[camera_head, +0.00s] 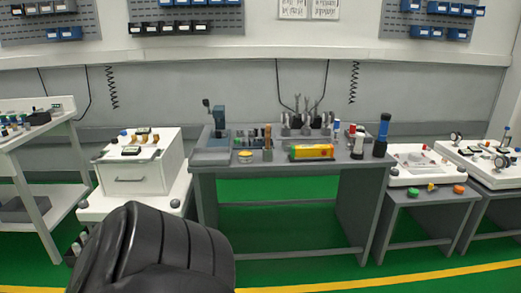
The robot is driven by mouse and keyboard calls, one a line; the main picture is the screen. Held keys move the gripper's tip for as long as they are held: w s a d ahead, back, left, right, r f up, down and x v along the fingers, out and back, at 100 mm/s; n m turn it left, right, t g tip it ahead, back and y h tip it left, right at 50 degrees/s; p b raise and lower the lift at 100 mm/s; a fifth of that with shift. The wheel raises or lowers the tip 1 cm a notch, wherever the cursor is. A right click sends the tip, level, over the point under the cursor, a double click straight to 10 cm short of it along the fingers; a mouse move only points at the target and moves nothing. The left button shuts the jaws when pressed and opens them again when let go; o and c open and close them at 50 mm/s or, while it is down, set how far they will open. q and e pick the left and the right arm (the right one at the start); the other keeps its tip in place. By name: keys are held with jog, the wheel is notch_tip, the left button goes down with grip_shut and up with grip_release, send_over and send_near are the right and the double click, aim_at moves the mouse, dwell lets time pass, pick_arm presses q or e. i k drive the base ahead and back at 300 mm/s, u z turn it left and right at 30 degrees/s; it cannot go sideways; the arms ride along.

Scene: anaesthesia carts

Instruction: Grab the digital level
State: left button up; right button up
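A yellow and orange bar-shaped tool (311,152), which looks like the digital level, lies flat near the front edge of the grey workbench (290,167), right of its middle. Its long side runs left to right, and a greenish patch shows at its left end. Nothing covers it. Neither of my grippers is in view; only a black, rounded part of my own body fills the lower left of the picture, well short of the bench.
On the bench, a yellow round item (246,156) and a small tool holder (267,148) stand left of the bar; a blue-topped black flashlight (381,135) stands right. Wrenches stand behind. White carts (140,172) flank the bench. Green floor in front is mostly clear.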

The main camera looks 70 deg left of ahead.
aim_at(308, 151)
jog(key=u, duration=1.65)
jog(key=k, duration=0.4)
jog(key=z, duration=0.7)
jog(key=i, duration=2.15)
jog(key=u, duration=0.85)
